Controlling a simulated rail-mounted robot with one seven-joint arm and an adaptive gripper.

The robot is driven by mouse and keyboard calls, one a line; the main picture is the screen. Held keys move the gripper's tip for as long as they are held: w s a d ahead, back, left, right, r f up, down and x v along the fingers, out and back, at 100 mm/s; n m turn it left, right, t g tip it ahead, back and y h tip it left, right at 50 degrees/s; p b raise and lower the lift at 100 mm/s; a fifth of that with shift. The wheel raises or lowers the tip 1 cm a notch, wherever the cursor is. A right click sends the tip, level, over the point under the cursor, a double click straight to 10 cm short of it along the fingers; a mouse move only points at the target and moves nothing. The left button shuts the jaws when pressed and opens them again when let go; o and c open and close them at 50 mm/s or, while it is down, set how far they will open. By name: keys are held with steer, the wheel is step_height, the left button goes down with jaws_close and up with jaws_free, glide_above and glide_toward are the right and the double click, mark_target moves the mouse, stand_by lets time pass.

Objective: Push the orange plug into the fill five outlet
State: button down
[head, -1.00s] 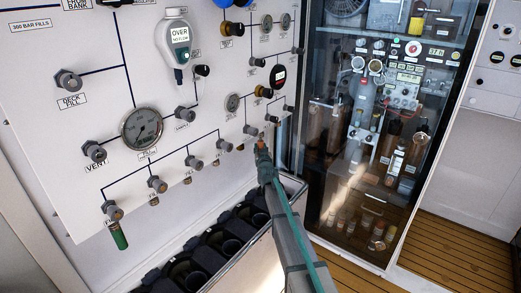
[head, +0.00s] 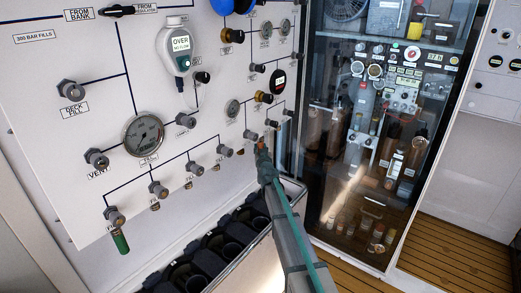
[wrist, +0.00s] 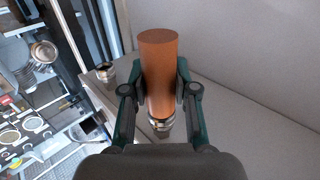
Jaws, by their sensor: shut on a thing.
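The orange plug (wrist: 160,75) is an orange-brown cylinder, held between the two green and grey fingers of my gripper (wrist: 161,88) in the wrist view. A metal fitting (wrist: 160,125) shows at the plug's lower end; I cannot tell whether it is part of the plug or an outlet. In the head view my gripper (head: 262,155) is at the right part of the lower fill row, close to the panel. A small orange bit of the plug shows at its tip. The fill five outlet cannot be made out for certain; labels there are too small and my gripper covers part of the row.
The white panel (head: 60,140) carries a row of grey valves and a gauge (head: 143,134). A green plug (head: 120,241) hangs under the leftmost fill valve. Dark cylinder holders (head: 190,270) stand below. A glass-fronted cabinet (head: 385,225) is at right.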

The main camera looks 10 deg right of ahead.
steer(key=c, duration=0.8)
jaws_free()
steer(key=shift+r, duration=0.1)
steer(key=shift+s, duration=0.15)
steer(key=s, duration=1.1)
steer(key=shift+s+a, duration=0.1)
steer(key=shift+s, duration=0.3)
